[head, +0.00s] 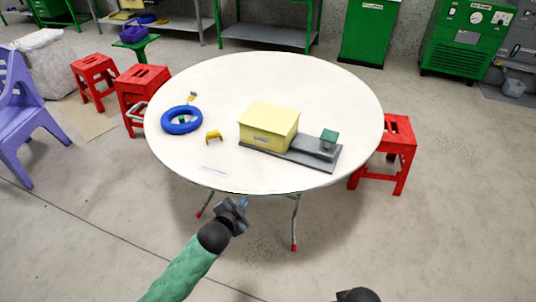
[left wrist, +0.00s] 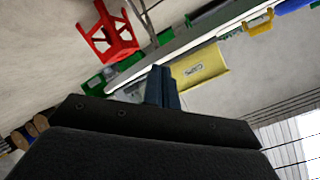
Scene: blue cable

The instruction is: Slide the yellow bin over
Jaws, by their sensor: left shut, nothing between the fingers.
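The yellow bin (head: 268,127) is a pale yellow box with a small label on its front. It stands upright on a dark grey base plate (head: 312,152) on the round white table. In the left wrist view the yellow bin (left wrist: 200,70) shows beyond the fingers. My left gripper (head: 241,203) is shut and empty, in front of the table's near edge and apart from the bin. Its blue-grey fingers (left wrist: 162,86) are together in the left wrist view. Of my right arm only a dark part shows at the bottom edge; its gripper is out of view.
On the white table (head: 215,85) lie a blue cable coil (head: 182,120), a small yellow clip-like piece (head: 213,136) and a green-topped block (head: 328,138) on the base plate. Red stools (head: 143,88) stand around the table. The table's back part is clear.

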